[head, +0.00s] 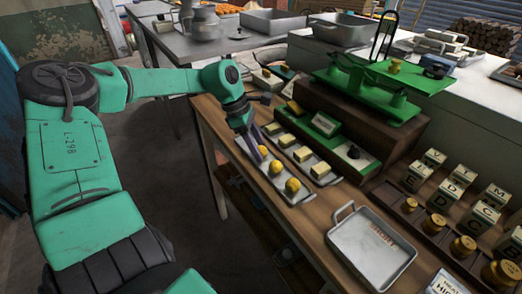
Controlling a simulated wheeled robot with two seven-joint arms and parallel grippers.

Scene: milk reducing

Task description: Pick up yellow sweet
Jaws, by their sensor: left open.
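Round yellow sweets stand in a row on a narrow metal tray (282,192) on the wooden table. The nearest sweet (292,185) and the middle sweet (275,167) show clearly. The far sweet (263,151) is beside the fingers of my left gripper (257,148). My left gripper points down over the far end of this tray and is open. I cannot tell whether its fingers touch the far sweet, and they may hide part of the tray. My right gripper is not in view.
A second tray with pale yellow blocks (303,154) lies just right. A green scale (365,85) stands behind. An empty metal tray (370,248) lies in front, with lettered blocks (461,195) and brass weights (434,223) at the right.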

